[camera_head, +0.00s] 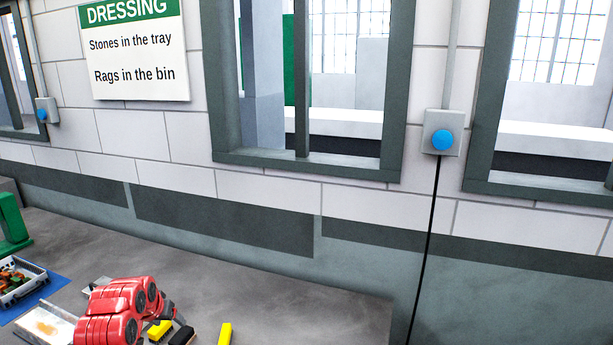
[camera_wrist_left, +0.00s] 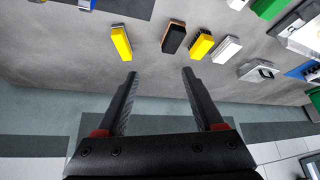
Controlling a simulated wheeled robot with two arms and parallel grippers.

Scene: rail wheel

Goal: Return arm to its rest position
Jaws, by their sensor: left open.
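My left arm (camera_head: 118,310) is red and reaches in over the bench at the lower left of the head view. Only a dark bit of its wrist end shows there. In the left wrist view, my left gripper (camera_wrist_left: 158,73) has its two black fingers wide apart with nothing between them. Bare grey bench top lies beyond the fingertips, and several blocks lie further off. My right gripper is in neither view.
On the bench (camera_head: 300,310) lie a yellow block (camera_head: 225,334), a black-topped block (camera_wrist_left: 173,38), another yellow block (camera_wrist_left: 201,45) and a white block (camera_wrist_left: 226,48). A tray of small items (camera_head: 22,280) sits at the left. A windowed wall stands behind.

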